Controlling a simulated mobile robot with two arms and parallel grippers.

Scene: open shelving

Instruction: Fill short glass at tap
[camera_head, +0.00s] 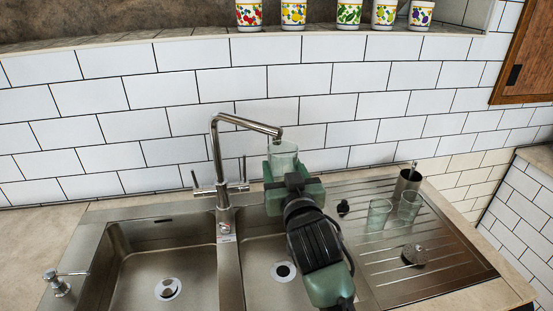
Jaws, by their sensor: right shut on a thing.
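The short glass (284,155) is clear and slightly greenish, and it stands upright in my right gripper. My right gripper (283,173) is green and black and is shut on the glass, over the right-hand sink bowl near the wall. The chrome tap (219,165) stands behind the sink, and its spout end shows just above the glass rim. I cannot make out any water in the glass or a stream from the spout. The gripper hides the lower part of the glass. My left gripper is not in view.
Two more clear glasses (378,214) (409,205) stand on the ribbed drainer (455,262), with a metal cup (406,184) behind them. A dark drain plug (415,254) lies nearer. The left sink bowl (165,262) is empty. A soap dispenser (60,283) stands at the left.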

